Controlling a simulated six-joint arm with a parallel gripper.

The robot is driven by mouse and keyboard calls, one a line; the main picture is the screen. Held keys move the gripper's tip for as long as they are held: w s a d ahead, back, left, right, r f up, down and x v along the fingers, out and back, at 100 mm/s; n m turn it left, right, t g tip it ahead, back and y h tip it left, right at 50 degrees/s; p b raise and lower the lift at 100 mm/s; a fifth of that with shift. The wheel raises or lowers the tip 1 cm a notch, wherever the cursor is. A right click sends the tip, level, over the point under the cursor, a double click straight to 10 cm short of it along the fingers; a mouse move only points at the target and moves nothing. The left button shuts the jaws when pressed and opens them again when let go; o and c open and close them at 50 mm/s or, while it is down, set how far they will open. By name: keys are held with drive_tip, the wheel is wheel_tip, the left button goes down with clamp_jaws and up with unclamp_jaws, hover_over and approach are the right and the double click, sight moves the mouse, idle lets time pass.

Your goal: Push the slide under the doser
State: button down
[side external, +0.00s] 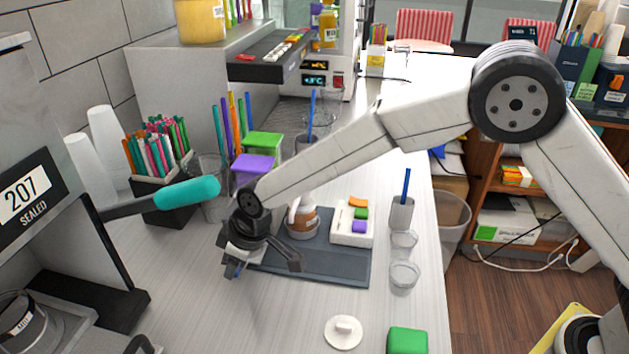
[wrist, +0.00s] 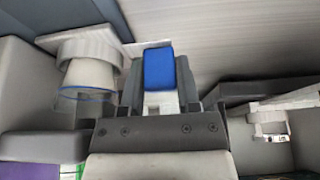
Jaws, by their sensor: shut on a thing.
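My gripper (side external: 240,268) is low over the counter, in front of the dark mat and right of the sealer. A small blue piece shows at its fingertips. In the wrist view my gripper (wrist: 158,85) is shut on a blue block (wrist: 158,68) with a white part below it. A grey tray-like part, possibly the slide (side external: 75,335), extends from the sealer at lower left, beside a dark round cup holder (side external: 20,325). I cannot tell which part is the doser. In the wrist view a pale cup-like thing (wrist: 90,72) stands in a ring, left of my fingers.
The sealer (side external: 35,200) has a teal lever handle (side external: 188,193) close to my gripper's left. Bare counter (side external: 240,320) lies in front.

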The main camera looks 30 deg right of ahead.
drive_tip(key=shift+w+a+r, duration=0.1)
drive_tip(key=shift+w+a, duration=0.1)
drive_tip(key=shift+w, duration=0.05)
drive_tip(key=c, duration=0.6)
unclamp_jaws()
drive_tip(key=shift+s+r, duration=0.1)
drive_tip(key=v, duration=0.7)
drive_tip(key=shift+r, duration=0.2)
drive_tip(key=shift+d, duration=0.1)
